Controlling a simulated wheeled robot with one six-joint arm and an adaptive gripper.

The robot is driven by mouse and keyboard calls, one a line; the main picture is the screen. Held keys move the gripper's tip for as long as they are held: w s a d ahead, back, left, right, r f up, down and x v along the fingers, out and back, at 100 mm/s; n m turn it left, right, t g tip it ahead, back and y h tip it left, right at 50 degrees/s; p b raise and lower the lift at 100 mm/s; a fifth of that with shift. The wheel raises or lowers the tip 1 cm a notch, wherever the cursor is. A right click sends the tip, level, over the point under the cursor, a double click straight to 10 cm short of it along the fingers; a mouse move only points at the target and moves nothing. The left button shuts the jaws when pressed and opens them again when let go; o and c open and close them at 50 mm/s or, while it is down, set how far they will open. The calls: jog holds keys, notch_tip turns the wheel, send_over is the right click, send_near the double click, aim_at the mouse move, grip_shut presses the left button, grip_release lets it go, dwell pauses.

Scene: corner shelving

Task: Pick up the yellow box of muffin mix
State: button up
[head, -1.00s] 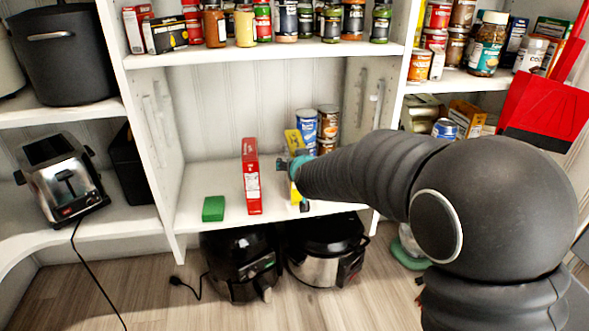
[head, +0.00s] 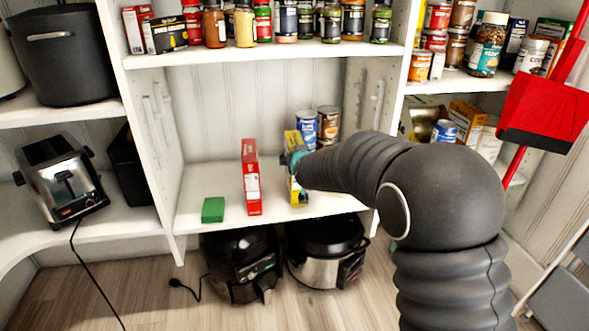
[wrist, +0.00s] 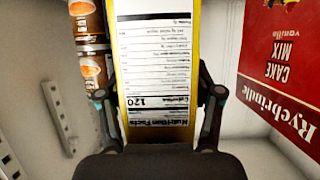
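The yellow muffin mix box (head: 291,141) stands upright on the middle shelf (head: 225,175), partly hidden behind my gripper (head: 299,165). In the wrist view its nutrition panel (wrist: 155,60) faces me and fills the middle. My gripper (wrist: 158,93) has one finger on each side of the box, with narrow gaps seeming to show between fingers and box. It looks open around the lower part of the box as pictured.
A red cake mix box (head: 251,177) stands left of the yellow box, and a green box (head: 213,209) lies further left. Cans (head: 306,128) stand close behind the yellow box. Jars (head: 285,20) line the shelf above. Two black cookers (head: 325,250) sit below.

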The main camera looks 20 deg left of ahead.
jog(key=c, duration=0.8)
jog(key=shift+c, duration=0.4)
jog(key=shift+r, duration=0.1)
